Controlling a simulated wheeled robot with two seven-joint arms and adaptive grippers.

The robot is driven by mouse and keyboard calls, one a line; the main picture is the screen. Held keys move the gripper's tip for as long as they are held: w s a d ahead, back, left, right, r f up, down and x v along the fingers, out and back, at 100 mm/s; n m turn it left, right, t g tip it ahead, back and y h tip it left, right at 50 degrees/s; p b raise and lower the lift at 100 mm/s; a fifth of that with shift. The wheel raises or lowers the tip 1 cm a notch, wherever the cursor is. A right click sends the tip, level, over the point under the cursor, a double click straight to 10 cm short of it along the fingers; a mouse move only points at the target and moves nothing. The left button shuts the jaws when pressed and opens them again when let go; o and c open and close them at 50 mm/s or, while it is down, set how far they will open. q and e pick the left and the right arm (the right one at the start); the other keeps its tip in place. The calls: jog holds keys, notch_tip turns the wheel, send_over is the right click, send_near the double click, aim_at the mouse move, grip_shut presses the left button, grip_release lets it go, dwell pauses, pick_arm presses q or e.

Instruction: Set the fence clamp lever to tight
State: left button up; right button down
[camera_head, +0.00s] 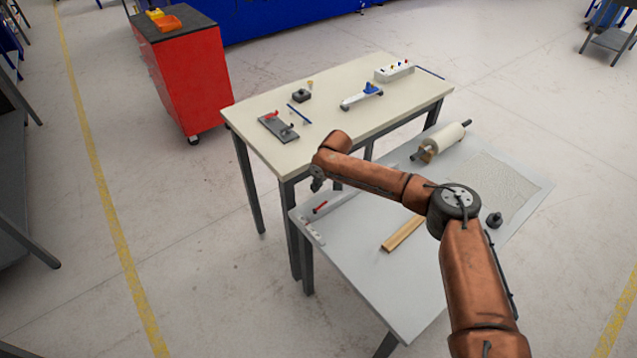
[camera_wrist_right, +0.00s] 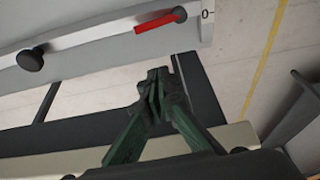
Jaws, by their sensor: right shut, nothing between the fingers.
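The red fence clamp lever (camera_head: 320,207) is on the light fence (camera_head: 345,203) along the left edge of the grey table. In the right wrist view the lever (camera_wrist_right: 160,22) lies slanted along the fence (camera_wrist_right: 90,45), near a "0" mark, with a dark round knob (camera_wrist_right: 31,59) further left. My right gripper (camera_head: 317,185) hangs beside the fence, apart from the lever. Its green fingers with dark tips (camera_wrist_right: 158,85) are shut and empty. My left gripper is not in view.
A wooden strip (camera_head: 402,233), a roll (camera_head: 441,141) and a black knob (camera_head: 494,220) are on the grey table (camera_head: 385,275). A cream table (camera_head: 335,100) behind holds several small devices. A red cabinet (camera_head: 185,80) stands at the back left.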

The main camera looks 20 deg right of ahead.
aim_at(321, 206)
jog(key=shift+x, duration=1)
jog(key=shift+d+f, duration=0.1)
jog(key=shift+f, duration=0.15)
jog(key=s, duration=0.1)
jog(key=s+d, duration=0.1)
jog(key=shift+s, duration=0.3)
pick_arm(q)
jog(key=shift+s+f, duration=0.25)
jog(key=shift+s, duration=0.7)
pick_arm(e)
jog(key=shift+s+d+f, duration=0.15)
jog(key=shift+s+f, duration=0.05)
jog(key=shift+s, duration=0.2)
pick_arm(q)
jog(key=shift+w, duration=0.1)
